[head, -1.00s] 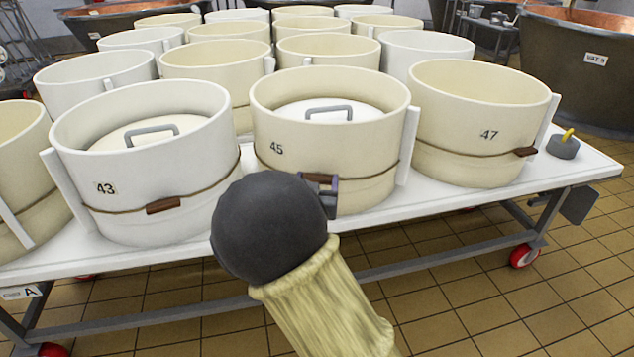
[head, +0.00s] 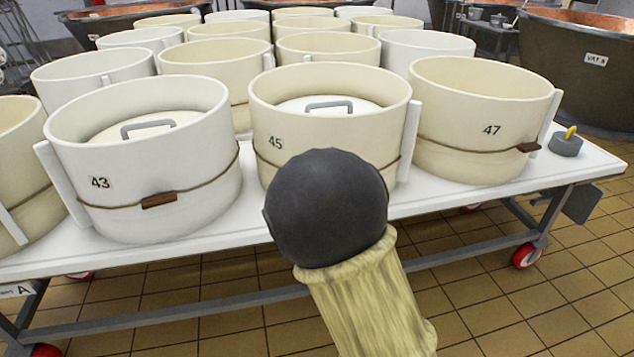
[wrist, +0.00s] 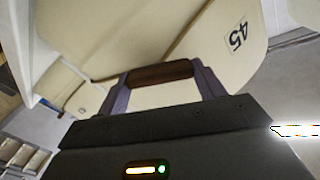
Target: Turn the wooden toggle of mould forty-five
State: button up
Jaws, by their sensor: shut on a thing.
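Mould 45 (head: 335,117) is a cream tub with a cord around it, in the middle of the front row in the head view. Its number label also shows in the wrist view (wrist: 238,37). The brown wooden toggle (wrist: 160,73) lies between the two fingers of my gripper (wrist: 162,84) in the wrist view, against the mould's wall. The gripper is shut on it. In the head view the dark round end of my arm hides the toggle and the fingers.
Mould 43 (head: 146,185) stands to the left and mould 47 (head: 480,125) to the right, each with a cord and toggle. All stand on a white wheeled table (head: 270,228). A grey weight with a yellow handle (head: 565,143) sits at the table's right end.

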jog(key=shift+d+f+m+b, duration=0.1)
jog(key=shift+f+m+b, duration=0.05)
jog(key=shift+m+b, duration=3)
jog(key=shift+f+m+b, duration=0.1)
jog(key=shift+m+b, duration=2.7)
jog(key=shift+m, duration=0.65)
jog(key=o, duration=1)
